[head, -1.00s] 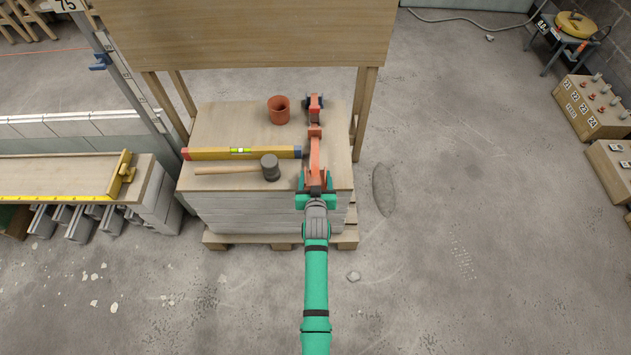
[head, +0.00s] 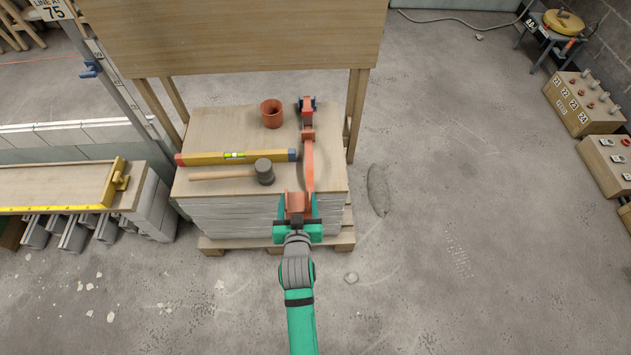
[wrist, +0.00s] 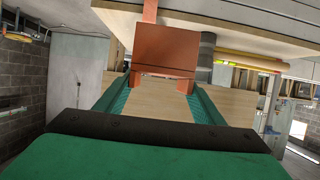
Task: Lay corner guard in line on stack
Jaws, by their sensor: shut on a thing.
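My gripper (head: 297,212) is shut on an orange-red corner guard (head: 295,201), at the front edge of the board stack (head: 220,212). In the wrist view the guard (wrist: 166,48) is between the green fingers, its broad face toward the camera. An orange strap (head: 309,172) runs front to back over the right part of the stack top, with a ratchet-like piece (head: 307,104) at its far end. In the head view the guard is slightly left of the strap's front end. I cannot tell whether the guard touches the stack.
On the stack top lie a yellow level (head: 236,156), a mallet (head: 264,172) and an orange-red cup (head: 271,113). An upright wooden panel (head: 235,40) on legs stands over the back of the stack. A pallet (head: 222,246) is underneath. The floor at right is open.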

